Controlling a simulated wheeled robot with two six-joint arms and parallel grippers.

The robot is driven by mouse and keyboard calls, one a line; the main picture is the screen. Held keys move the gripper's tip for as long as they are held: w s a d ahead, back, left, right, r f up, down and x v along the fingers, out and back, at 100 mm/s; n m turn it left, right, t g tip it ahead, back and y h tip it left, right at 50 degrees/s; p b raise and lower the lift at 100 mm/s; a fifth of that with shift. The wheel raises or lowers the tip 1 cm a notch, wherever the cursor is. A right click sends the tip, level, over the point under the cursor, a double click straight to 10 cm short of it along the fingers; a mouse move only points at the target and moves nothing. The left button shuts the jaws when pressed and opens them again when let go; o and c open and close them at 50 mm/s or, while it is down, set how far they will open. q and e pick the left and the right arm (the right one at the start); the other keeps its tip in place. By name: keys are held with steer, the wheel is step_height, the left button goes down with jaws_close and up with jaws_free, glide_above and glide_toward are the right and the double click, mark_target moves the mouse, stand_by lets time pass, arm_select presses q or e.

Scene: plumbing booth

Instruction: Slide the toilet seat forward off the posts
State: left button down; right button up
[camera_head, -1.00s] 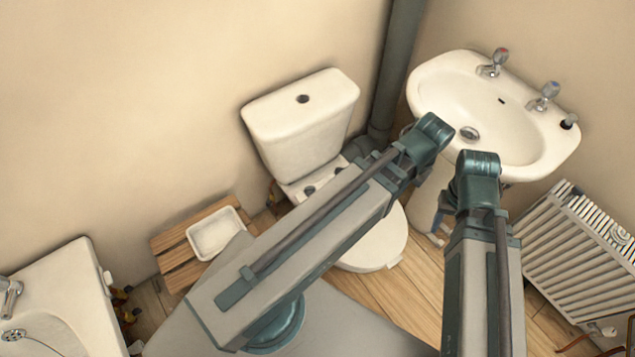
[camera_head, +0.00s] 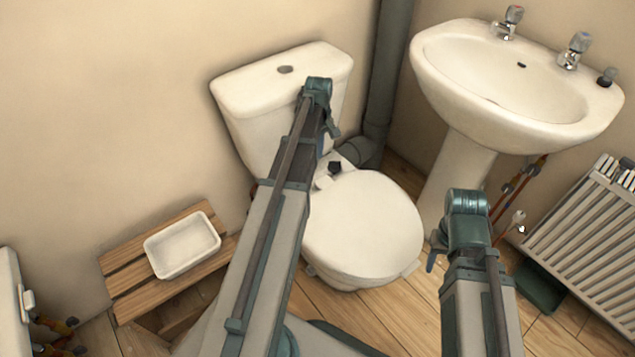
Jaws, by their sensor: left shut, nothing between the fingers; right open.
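The white toilet seat (camera_head: 368,222), an oval slab, lies flat on the toilet bowl (camera_head: 350,280) in the middle of the head view. Behind it, a dark fitting (camera_head: 335,167) shows on the ledge below the cistern; the other side of the ledge is hidden by my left arm. My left gripper (camera_head: 321,146) points down behind the seat, in front of the cistern, mostly hidden by its arm; it is shut and empty. My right gripper (camera_head: 431,262) is low at the seat's front right, mostly hidden by its wrist; it is open and apart from the seat.
The cistern (camera_head: 285,90) stands behind the seat. A basin (camera_head: 520,90) on a pedestal and a radiator (camera_head: 590,240) are to the right. A wooden slatted stool (camera_head: 125,262) with a white tray (camera_head: 182,246) is left. Some wooden floor shows in front.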

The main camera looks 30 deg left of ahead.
mark_target(318, 173)
arm_select(q)
steer(key=shift+a+f, duration=0.1)
steer(key=shift+a, duration=0.1)
arm_select(e)
steer(key=shift+f, duration=0.1)
arm_select(q)
step_height(318, 173, down, 10)
steer(key=b, duration=1)
arm_select(e)
step_height(318, 173, down, 10)
